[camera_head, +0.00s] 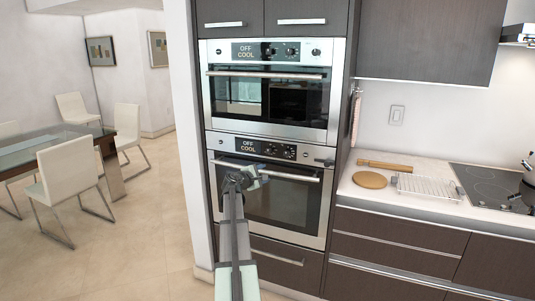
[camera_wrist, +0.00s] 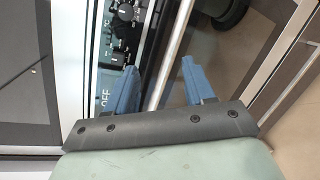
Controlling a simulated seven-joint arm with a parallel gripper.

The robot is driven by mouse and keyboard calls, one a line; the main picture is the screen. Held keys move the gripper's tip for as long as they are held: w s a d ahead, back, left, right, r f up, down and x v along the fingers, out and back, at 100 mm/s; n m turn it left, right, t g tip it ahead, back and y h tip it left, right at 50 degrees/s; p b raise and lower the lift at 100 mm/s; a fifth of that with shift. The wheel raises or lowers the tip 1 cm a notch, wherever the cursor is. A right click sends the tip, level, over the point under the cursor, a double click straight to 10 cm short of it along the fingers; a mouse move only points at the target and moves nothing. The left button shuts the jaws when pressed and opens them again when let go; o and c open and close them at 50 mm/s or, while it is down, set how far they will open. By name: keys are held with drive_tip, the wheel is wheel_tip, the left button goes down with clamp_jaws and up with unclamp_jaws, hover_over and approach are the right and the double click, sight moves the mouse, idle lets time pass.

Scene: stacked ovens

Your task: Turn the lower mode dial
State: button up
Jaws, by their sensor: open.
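The lower oven (camera_head: 265,205) has a dark control panel with an "OFF COOL" display (camera_head: 247,146) and dials (camera_head: 289,152) to its right. Which dial is the mode dial I cannot tell. My gripper (camera_head: 258,174) is in front of this oven, just below the panel and near its door handle (camera_head: 300,177). In the wrist view the panel is turned sideways, with a round dial (camera_wrist: 125,12) near the top. My gripper (camera_wrist: 158,66) has its blue fingers apart, with nothing seen held. The handle bar (camera_wrist: 176,45) shows between them in the picture; contact is unclear.
A similar upper oven (camera_head: 268,95) with its own panel is above. A dark drawer (camera_head: 285,255) is below. A grey knob-like part (camera_head: 325,162) juts out at the lower panel's right end. The counter (camera_head: 350,185) is at right; open floor (camera_head: 130,235) is at left.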

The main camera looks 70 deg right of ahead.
sight(268, 151)
drive_tip(key=w+d+r+n+t+h, duration=0.1)
drive_tip(key=w+r+n+t+h, duration=0.25)
drive_tip(key=n, duration=1.05)
drive_tip(key=shift+g+y, duration=0.25)
drive_tip(key=shift+y, duration=0.2)
drive_tip(key=d, duration=1.4)
drive_tip(key=shift+w+r, duration=0.3)
drive_tip(key=shift+c, duration=0.2)
clamp_jaws()
